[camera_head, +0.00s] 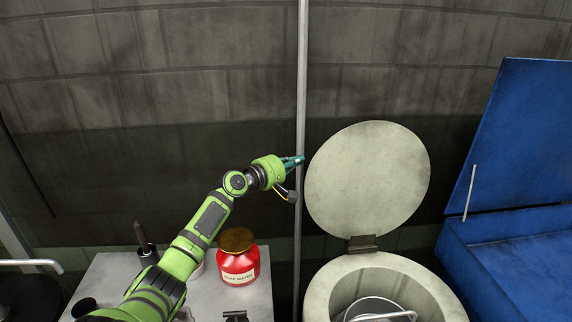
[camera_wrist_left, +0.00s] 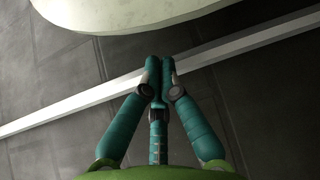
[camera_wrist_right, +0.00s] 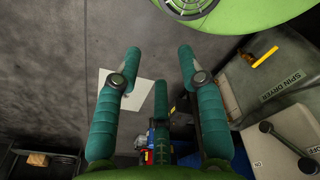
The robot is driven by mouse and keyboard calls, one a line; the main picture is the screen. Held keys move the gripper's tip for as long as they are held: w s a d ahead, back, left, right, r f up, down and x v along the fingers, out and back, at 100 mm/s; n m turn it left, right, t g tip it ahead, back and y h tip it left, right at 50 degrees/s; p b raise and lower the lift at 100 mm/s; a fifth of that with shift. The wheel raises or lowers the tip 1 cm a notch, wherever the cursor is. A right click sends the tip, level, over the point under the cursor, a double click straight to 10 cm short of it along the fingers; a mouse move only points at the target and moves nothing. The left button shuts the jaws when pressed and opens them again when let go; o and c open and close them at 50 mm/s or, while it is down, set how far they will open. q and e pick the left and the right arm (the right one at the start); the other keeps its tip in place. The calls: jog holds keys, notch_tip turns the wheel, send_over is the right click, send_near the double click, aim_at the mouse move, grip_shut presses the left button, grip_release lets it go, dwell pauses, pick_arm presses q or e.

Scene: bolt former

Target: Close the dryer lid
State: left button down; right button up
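The dryer lid (camera_head: 368,180) is a round, pale, stained disc standing raised on its hinge (camera_head: 362,243) behind the round dryer opening (camera_head: 330,290) in the head view. Part of its pale edge also shows at the top of the left wrist view (camera_wrist_left: 130,14). My left gripper (camera_head: 301,160) is beside the lid's left edge, apart from it as far as I can see. Its fingers are together and empty in the left wrist view (camera_wrist_left: 160,65). My right gripper (camera_wrist_right: 158,65) shows only in its wrist view, with fingers spread and nothing between them.
A vertical grey pole (camera_head: 301,80) stands close to my left gripper. A red jar (camera_head: 238,266) and other items stand on a grey table (camera_head: 110,268) at lower left. A blue container (camera_head: 510,250) with a raised lid is at right. A metal basket (camera_head: 380,310) sits in the dryer.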

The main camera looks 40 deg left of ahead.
pick_arm(q)
jog(key=d+p, duration=0.3)
jog(key=p, duration=0.1)
jog(key=shift+r, duration=0.1)
pick_arm(e)
jog(key=r, duration=0.4)
jog(key=shift+s+a+r, duration=0.1)
jog(key=shift+a, duration=0.2)
pick_arm(q)
jog(key=shift+s+d, duration=0.1)
